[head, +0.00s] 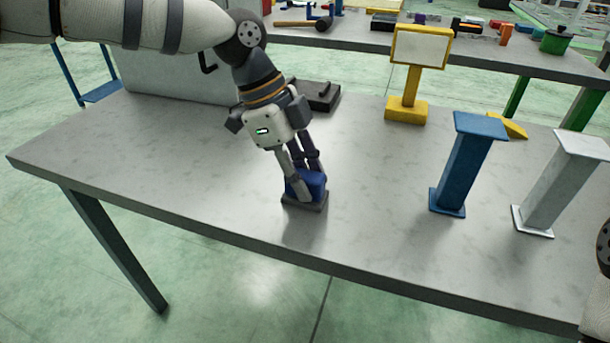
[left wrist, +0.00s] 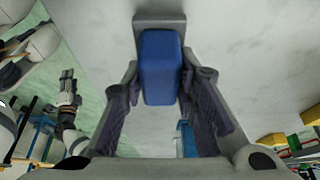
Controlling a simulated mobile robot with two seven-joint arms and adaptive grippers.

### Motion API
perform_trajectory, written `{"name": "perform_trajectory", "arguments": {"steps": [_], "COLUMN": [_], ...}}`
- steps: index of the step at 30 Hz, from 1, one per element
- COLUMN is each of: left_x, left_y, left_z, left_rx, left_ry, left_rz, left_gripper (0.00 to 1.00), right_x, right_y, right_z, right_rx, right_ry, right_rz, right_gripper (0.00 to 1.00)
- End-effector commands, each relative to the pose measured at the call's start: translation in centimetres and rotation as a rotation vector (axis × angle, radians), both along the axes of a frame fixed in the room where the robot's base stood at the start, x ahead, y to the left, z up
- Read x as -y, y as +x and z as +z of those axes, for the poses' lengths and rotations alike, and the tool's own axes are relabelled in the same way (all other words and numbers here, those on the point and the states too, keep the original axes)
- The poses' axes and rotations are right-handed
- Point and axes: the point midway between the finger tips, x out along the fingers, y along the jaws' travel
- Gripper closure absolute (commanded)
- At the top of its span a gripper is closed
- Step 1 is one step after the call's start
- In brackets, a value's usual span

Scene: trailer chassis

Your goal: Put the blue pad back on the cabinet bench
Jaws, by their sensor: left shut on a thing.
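The blue pad (head: 318,182) is a blue block on a dark grey base. It is between the fingers of my left gripper (head: 304,180), which is shut on it. The pad is low over the grey bench top (head: 215,185), near its front edge; I cannot tell whether its base touches the surface. In the left wrist view the blue block (left wrist: 160,68) is between the two fingers, with the grey base (left wrist: 160,20) beyond the fingertips. My right gripper (left wrist: 67,88) shows at the left of that view; its finger opening is unclear.
A yellow stand with a white panel (head: 407,107), a blue pillar (head: 463,165) and a white pillar (head: 560,185) stand on the right. A dark box (head: 318,96) sits behind my left gripper. The bench's left part is clear. Another table with tools stands behind.

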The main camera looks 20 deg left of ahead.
Motion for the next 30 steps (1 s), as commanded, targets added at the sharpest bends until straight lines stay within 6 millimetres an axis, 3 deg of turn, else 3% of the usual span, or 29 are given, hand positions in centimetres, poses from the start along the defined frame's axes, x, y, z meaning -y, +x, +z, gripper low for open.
{"name": "perform_trajectory", "arguments": {"steps": [5,6,8,19,30], "left_x": [0.0,0.0,0.0,-0.1,-3.7], "left_y": [0.0,0.0,0.0,0.0,0.2], "left_z": [-0.3,-0.3,-0.3,0.6,9.2], "left_rx": [0.001,0.001,0.000,0.003,0.004], "left_ry": [-0.001,0.000,0.000,0.000,0.000], "left_rz": [0.000,0.000,0.000,0.001,0.002], "left_gripper": [0.99,0.67,0.53,0.53,0.53], "right_x": [0.0,0.0,0.0,0.0,0.0], "right_y": [0.0,0.0,0.0,0.1,0.4], "right_z": [0.0,0.0,0.0,0.0,0.4], "right_rx": [0.001,0.001,0.001,0.002,0.014], "right_ry": [0.000,0.000,0.000,0.000,0.000], "right_rz": [0.000,0.000,0.000,0.000,0.000], "right_gripper": [0.60,0.60,0.60,0.60,0.60]}}
